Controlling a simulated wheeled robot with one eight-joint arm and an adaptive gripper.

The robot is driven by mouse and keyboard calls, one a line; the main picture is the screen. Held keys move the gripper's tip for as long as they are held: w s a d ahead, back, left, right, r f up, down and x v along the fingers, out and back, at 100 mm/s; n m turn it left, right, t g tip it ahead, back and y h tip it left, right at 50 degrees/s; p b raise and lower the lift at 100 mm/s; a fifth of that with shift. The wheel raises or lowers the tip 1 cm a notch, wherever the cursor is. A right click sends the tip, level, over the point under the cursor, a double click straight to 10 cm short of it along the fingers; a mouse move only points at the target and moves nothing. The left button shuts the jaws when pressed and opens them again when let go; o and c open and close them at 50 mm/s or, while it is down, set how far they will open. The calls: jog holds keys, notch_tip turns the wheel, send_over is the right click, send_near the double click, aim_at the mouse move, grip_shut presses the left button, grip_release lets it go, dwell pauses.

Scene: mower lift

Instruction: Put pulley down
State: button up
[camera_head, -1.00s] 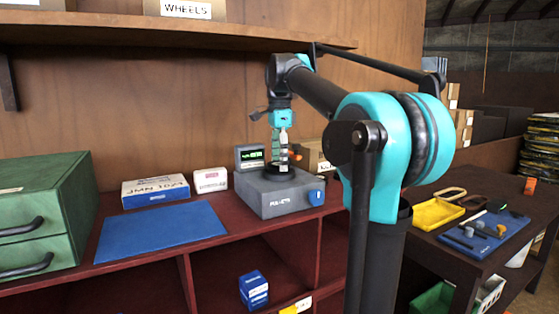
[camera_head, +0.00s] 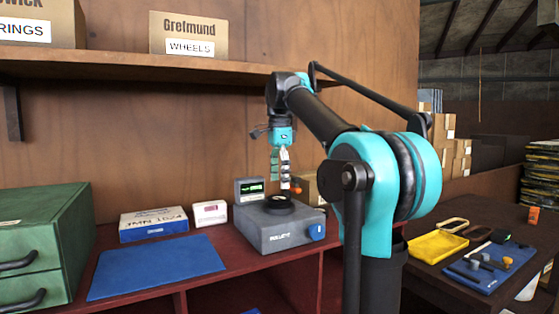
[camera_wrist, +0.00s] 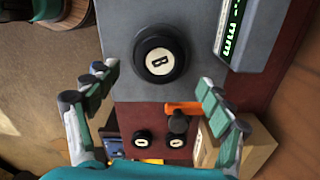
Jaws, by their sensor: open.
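The pulley, a black round disc (camera_head: 279,204), lies on top of the grey boxy device (camera_head: 283,236).
A lit display (camera_head: 249,190) stands at the device's back left. A blue mat (camera_head: 157,266), small boxes (camera_head: 153,224) and a green drawer cabinet (camera_head: 40,245) are to the left. An orange-tipped item and a cardboard box (camera_wrist: 245,145) are close beside the device. A shelf hangs overhead.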

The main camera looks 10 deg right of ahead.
aim_at(280, 197)
notch_tip(280, 197, up, 8)
jog(key=shift+f, duration=0.2)
dwell(1.2)
